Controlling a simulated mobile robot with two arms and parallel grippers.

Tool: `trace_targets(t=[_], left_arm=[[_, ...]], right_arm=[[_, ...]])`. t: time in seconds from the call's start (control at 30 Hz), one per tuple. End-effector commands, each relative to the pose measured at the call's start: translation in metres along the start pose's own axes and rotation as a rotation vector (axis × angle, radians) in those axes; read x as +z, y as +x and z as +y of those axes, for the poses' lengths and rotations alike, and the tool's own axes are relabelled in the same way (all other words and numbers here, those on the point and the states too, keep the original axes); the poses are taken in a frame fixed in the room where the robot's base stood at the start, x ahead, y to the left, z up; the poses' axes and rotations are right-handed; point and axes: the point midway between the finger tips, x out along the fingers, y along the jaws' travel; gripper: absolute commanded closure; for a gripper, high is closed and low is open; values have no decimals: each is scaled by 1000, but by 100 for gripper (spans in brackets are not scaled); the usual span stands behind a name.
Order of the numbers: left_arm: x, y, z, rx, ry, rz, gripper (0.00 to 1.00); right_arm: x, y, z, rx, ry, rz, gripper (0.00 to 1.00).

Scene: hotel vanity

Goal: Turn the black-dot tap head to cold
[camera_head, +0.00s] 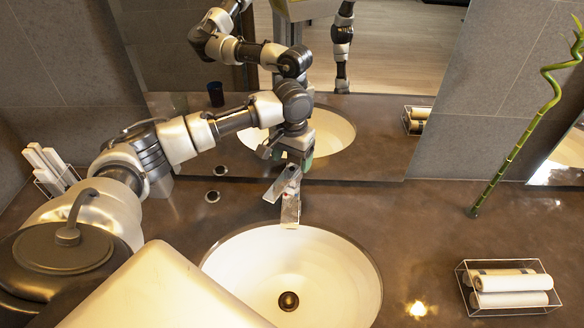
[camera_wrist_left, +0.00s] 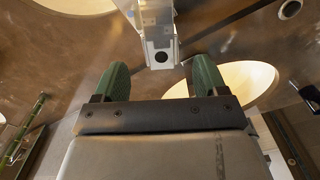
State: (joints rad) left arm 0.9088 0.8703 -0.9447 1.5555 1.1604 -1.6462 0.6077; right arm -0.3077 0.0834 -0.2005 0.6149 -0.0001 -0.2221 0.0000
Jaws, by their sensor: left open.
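The metal tap (camera_head: 290,207) stands behind the white sink, its flat head (camera_head: 283,182) slanted up toward the right. In the left wrist view the black dot (camera_wrist_left: 161,57) shows on the end of the tap head (camera_wrist_left: 155,25). My left gripper (camera_head: 293,161) is just above and behind the tap in the head view, pointing down. In the wrist view its two green fingers (camera_wrist_left: 161,72) are spread, with the dotted end between and just beyond their tips. No contact can be made out. My right gripper does not show.
The white sink (camera_head: 235,265) with a dark drain (camera_head: 288,301) is set in the brown counter (camera_head: 440,225). A wire rack of rolled towels (camera_head: 510,283) stands at right, a bamboo stalk (camera_head: 507,160) behind it, another rack (camera_head: 50,170) at far left. A mirror (camera_head: 390,150) closes off the back.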

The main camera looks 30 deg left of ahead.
Motion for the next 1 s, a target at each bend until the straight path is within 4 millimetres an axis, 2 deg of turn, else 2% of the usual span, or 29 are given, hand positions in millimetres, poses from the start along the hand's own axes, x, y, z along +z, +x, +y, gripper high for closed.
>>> trace_targets(t=[0.1,0.3,0.47,0.7,1.0], left_arm=[[0,21,0,0,0,-4,28],[0,47,0,0,0,-2,28],[0,55,0,0,0,-1,28],[0,56,0,0,0,0,28],[0,56,0,0,0,0,74]], right_arm=[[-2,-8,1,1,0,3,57],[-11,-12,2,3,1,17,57],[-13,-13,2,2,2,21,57],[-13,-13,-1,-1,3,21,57],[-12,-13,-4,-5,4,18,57]])
